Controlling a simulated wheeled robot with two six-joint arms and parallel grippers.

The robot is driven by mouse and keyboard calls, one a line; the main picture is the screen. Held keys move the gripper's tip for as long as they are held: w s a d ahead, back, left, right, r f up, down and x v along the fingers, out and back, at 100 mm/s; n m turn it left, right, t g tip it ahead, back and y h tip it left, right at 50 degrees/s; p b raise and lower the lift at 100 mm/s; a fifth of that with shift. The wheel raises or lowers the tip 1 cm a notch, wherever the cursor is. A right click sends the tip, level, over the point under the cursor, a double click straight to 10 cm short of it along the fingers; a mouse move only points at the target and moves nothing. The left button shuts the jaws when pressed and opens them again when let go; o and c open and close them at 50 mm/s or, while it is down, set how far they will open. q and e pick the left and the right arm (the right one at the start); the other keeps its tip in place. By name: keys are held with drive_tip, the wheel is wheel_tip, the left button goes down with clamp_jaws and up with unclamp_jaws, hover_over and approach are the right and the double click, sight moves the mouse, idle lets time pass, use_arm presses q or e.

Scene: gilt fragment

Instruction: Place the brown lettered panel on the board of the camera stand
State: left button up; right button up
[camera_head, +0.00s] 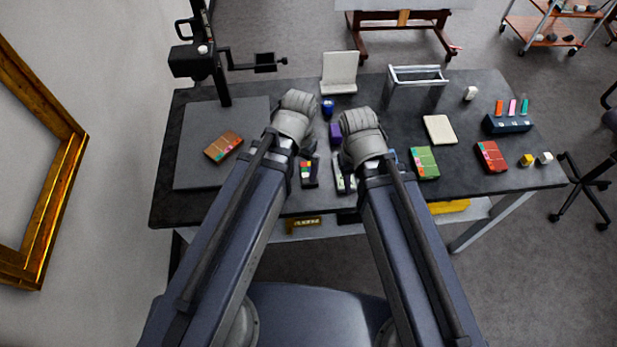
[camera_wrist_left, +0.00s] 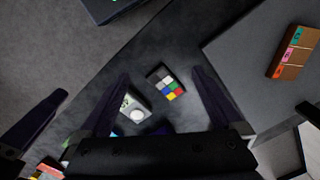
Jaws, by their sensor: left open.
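The brown lettered panel (camera_head: 223,146) with coloured tabs lies flat and tilted on the grey board (camera_head: 196,168) of the camera stand (camera_head: 214,62). The panel (camera_wrist_left: 293,52) also shows at the upper right of the left wrist view, on the board (camera_wrist_left: 245,65). My left gripper (camera_wrist_left: 160,73) is open and empty, above the dark table beside the board, with a colour chart (camera_wrist_left: 165,84) and a white device (camera_wrist_left: 134,107) below its fingers. My left gripper (camera_head: 304,146) is right of the panel in the head view. My right gripper (camera_head: 352,150) is further right; its fingers are mostly hidden.
The dark table also bears a green panel (camera_head: 424,162), a red panel (camera_head: 491,157), a cream pad (camera_head: 440,129), a metal rack (camera_head: 415,76), a white stand (camera_head: 339,72) and a blue jar (camera_head: 327,107). A gilt frame (camera_head: 62,200) is at the left wall.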

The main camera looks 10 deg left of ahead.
use_arm(q)
drive_tip(key=shift+n+y, duration=0.3)
drive_tip(key=shift+y, duration=0.1)
drive_tip(key=s+d, duration=0.3)
drive_tip(key=shift+s+d, duration=0.2)
drive_tip(key=shift+f+b, duration=1.15)
drive_tip(key=shift+b, duration=0.05)
